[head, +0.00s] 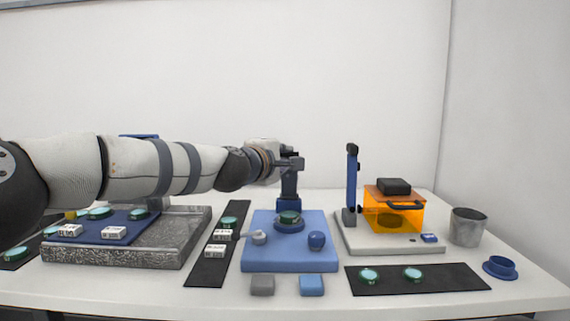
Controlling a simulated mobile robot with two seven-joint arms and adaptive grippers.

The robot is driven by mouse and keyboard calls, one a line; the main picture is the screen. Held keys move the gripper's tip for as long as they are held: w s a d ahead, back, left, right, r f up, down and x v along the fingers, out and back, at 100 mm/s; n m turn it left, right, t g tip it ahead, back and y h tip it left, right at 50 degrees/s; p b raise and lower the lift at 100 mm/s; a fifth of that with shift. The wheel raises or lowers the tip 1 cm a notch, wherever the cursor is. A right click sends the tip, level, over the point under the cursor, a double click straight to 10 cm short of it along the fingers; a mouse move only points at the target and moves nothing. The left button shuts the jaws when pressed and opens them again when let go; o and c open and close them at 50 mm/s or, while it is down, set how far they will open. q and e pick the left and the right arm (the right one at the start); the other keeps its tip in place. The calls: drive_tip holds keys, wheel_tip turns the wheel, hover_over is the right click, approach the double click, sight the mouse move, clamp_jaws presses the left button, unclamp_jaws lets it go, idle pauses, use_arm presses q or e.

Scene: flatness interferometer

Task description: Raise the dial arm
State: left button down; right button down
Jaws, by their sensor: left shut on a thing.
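A blue gauge stand has a flat blue base (262,262), a dark blue post (289,190) and a small round stage (289,227) bearing a green-rimmed disc (289,216). The dial arm (297,163) is the dark blue-grey part at the top of the post, above the disc. My left gripper (288,158) reaches in from the left at that height and is shut on it. The fingers are dark and overlap the arm, so the exact grip is hard to see. A grey lever (257,237) and a blue knob (316,240) sit on the base. My right gripper is out of view.
Right of the stand is a white-based device (365,242) with an upright blue arm (352,180) and orange cover (411,215). A metal cup (467,227) stands far right. Dark mats (440,279) hold discs.

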use_arm(q)
drive_tip(key=shift+w+r, duration=0.2)
idle(0.4)
drive_tip(key=c, duration=1.7)
unclamp_jaws()
drive_tip(key=shift+w+f, duration=0.1)
drive_tip(key=shift+f, duration=0.05)
drive_tip(key=shift+o, duration=0.2)
drive_tip(key=v, duration=1.2)
